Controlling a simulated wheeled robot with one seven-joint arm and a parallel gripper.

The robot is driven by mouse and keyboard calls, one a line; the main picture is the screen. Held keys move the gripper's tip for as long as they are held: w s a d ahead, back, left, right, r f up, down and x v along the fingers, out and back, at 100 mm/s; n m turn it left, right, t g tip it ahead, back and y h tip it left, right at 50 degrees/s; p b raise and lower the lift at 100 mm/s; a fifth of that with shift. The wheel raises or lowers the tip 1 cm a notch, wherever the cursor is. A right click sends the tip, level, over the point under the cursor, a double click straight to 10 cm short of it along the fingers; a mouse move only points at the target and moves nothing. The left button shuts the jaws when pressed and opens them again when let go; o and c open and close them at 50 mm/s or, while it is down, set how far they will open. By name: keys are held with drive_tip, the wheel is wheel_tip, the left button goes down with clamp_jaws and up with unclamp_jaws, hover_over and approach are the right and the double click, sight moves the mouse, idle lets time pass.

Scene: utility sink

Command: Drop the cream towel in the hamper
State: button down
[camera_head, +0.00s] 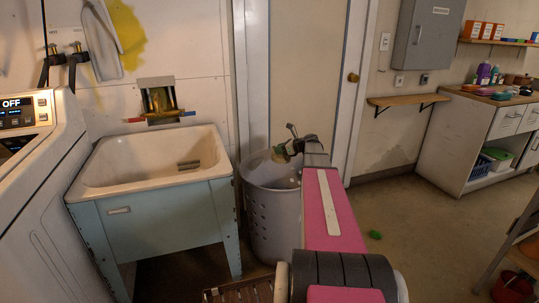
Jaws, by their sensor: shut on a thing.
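The grey hamper (268,222), a tall bin with holes in its wall, stands on the floor right of the sink. My gripper (284,149) is over the hamper's open top, near its back rim. It is shut on a small bunched cloth (281,156), which I take to be the cream towel; it looks dull yellowish-green here. My arm hides part of the hamper's right side and opening. Whether the cloth touches the hamper's inside I cannot tell.
A utility sink (150,165) on a blue-green cabinet stands left of the hamper, with a white washer (40,200) beyond it. A door (305,80) is behind the hamper. A small green object (375,235) lies on otherwise open floor to the right.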

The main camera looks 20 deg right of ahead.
sight(282, 158)
drive_tip(key=shift+w+d+f, duration=0.25)
drive_tip(key=shift+w+d, duration=0.4)
drive_tip(key=shift+d, duration=0.05)
drive_tip(key=shift+f, duration=2.95)
drive_tip(key=c, duration=0.8)
unclamp_jaws()
drive_tip(key=shift+c, duration=0.2)
drive_tip(key=shift+d, duration=0.1)
drive_tip(key=v, duration=1)
drive_tip(key=shift+s+d+r, duration=0.15)
drive_tip(key=shift+s+d, duration=0.05)
drive_tip(key=shift+s, duration=0.1)
